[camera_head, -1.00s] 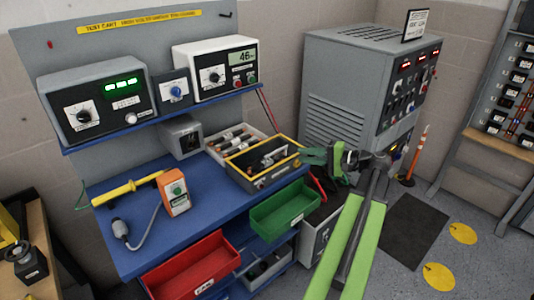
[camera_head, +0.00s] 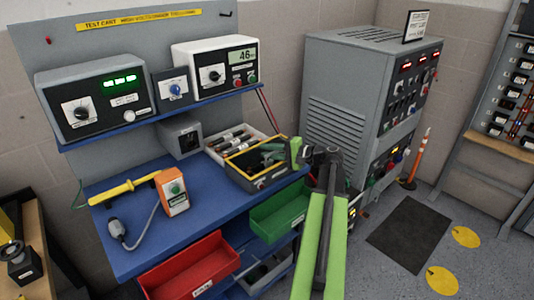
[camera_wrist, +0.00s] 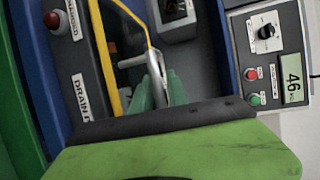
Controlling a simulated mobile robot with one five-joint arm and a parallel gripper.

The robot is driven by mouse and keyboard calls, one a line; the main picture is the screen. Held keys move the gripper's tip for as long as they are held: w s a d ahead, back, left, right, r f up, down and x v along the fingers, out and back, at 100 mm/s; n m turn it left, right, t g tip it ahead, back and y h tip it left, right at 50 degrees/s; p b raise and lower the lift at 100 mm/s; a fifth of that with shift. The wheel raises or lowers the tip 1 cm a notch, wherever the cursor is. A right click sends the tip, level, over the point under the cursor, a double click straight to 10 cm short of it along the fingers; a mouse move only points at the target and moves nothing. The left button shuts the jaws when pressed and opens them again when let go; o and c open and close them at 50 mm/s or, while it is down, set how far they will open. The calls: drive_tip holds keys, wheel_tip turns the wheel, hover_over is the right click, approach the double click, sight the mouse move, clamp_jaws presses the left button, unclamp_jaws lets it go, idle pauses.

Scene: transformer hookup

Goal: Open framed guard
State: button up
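The framed guard (camera_head: 243,149) is the yellow-edged frame on top of a grey box (camera_head: 237,178) on the blue bench. Its yellow edge also shows in the wrist view (camera_wrist: 105,60). My gripper (camera_head: 271,153) reaches in from the right, its green fingers over the box. In the wrist view, the fingers (camera_wrist: 160,92) sit close together at a pale metal handle (camera_wrist: 133,61). I cannot tell whether they grip it. The guard looks lowered onto the box, though my gripper hides part of it.
A tray of cylindrical parts (camera_head: 226,138) stands behind the box. A green bin (camera_head: 280,210) and a red bin (camera_head: 190,272) hang below the bench front. A grey cabinet (camera_head: 345,115) stands right.

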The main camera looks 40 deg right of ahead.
clamp_jaws()
idle(1.2)
